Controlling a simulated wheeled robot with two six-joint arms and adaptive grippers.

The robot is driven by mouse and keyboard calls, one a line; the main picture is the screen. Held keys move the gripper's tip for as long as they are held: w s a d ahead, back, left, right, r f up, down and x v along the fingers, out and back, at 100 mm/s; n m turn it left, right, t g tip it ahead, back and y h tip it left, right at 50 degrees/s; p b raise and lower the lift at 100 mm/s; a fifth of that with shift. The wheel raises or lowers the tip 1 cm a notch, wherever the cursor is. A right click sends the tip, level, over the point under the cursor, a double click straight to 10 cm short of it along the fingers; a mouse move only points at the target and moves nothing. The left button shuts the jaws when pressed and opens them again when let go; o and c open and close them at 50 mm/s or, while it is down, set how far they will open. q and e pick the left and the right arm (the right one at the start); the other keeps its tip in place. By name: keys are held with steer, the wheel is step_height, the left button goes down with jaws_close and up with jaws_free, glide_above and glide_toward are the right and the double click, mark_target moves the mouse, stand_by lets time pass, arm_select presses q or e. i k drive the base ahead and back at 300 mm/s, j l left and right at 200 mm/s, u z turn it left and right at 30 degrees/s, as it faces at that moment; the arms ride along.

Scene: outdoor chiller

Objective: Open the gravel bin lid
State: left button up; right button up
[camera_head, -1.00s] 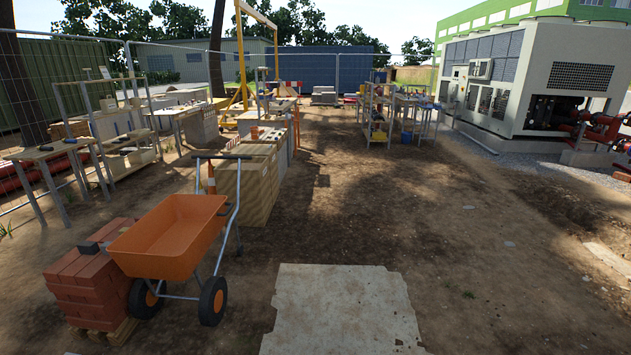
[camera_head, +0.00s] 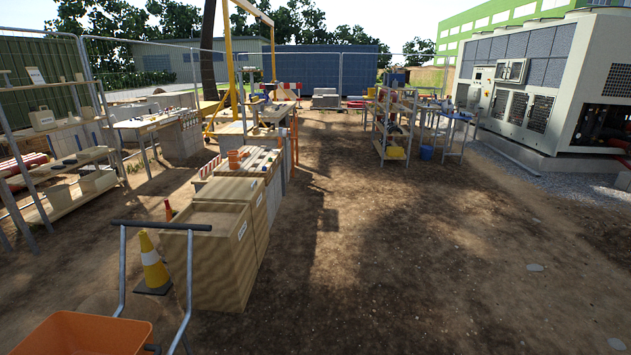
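Two wooden bins stand in a row at centre left, each with a small white label too small to read. The nearer bin (camera_head: 223,268) shows a pale tan top inside a raised rim; I cannot tell whether this is a lid or its contents. The bin behind it (camera_head: 263,222) has a flat, wood-coloured top that looks closed. I cannot tell which one is the gravel bin. Neither of my grippers is in view.
An orange wheelbarrow (camera_head: 82,335) stands at the lower left, with a striped cone (camera_head: 152,262) between it and the nearer bin. Shelving (camera_head: 62,160) stands at the left. Open dirt (camera_head: 400,260) lies right of the bins, with the chiller (camera_head: 545,85) beyond.

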mark_target(218, 188)
steer(key=i, duration=3.2)
steer(key=i+l+u, duration=0.1)
steer(key=i+u, duration=0.3)
steer(key=i+l+u, duration=0.25)
steer(key=i+u, duration=0.15)
steer(key=i+l+u, duration=0.85)
steer(key=k, duration=0.05)
